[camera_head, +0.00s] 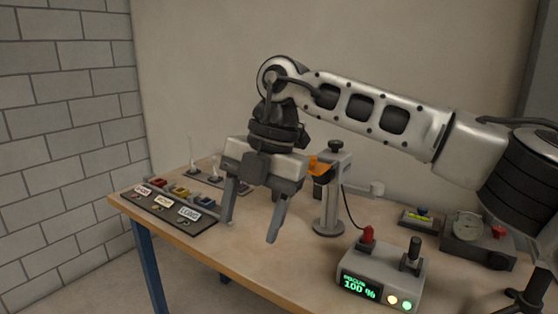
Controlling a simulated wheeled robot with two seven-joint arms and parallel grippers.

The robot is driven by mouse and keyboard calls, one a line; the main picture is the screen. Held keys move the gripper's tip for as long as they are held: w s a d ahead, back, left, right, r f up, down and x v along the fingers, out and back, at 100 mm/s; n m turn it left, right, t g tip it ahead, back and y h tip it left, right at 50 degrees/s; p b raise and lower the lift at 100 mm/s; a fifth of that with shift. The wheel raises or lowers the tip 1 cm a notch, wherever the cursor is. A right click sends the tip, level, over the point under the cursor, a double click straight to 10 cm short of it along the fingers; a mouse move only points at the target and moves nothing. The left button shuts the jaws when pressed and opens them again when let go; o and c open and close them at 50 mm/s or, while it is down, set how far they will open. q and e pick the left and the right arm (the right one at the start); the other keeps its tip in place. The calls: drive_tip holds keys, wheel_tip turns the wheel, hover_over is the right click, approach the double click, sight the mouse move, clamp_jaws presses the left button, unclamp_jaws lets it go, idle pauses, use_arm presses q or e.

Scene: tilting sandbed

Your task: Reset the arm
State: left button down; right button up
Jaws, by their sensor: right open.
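My right arm reaches in from the right across the upper part of the head view. Its gripper (252,218) hangs fingers-down over the wooden table (205,252), with its two fingers apart and nothing between them. The gripper is in front of part of a grey stand (329,212) with a black knob on top and an orange piece at its side. I cannot tell how high the fingertips are above the table. My left gripper is not in view.
A control box (385,270) with a red knob, a black lever and a green "100 %" display stands at the table's front. A labelled panel (165,210) with coloured blocks lies at the left. A gauge device (468,228) stands at the right. The front middle is clear.

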drive_tip(key=s+a+f+n+g+y, duration=0.15)
drive_tip(key=s+a+g+y, duration=0.45)
drive_tip(key=s+a+y, duration=0.75)
drive_tip(key=w+d+f+m+t+y, duration=0.2)
drive_tip(key=w+d+m+t+y, duration=0.55)
drive_tip(key=m+t, duration=0.65)
drive_tip(key=w+d+f+m+t+h, duration=0.3)
drive_tip(key=d+f+m+t+h, duration=0.8)
drive_tip(key=f+m+h, duration=0.2)
drive_tip(key=s+d+f+m+g+h, duration=0.2)
drive_tip(key=s+d+f, duration=0.4)
drive_tip(key=f, duration=0.3)
drive_tip(key=s+d+f+m+g+h, duration=0.2)
drive_tip(key=s+d+f+g+h, duration=0.3)
drive_tip(key=s+f, duration=0.3)
drive_tip(key=shift+s+d+f+h, duration=0.3)
drive_tip(key=shift+d+f, duration=0.4)
drive_tip(key=shift+d, duration=0.2)
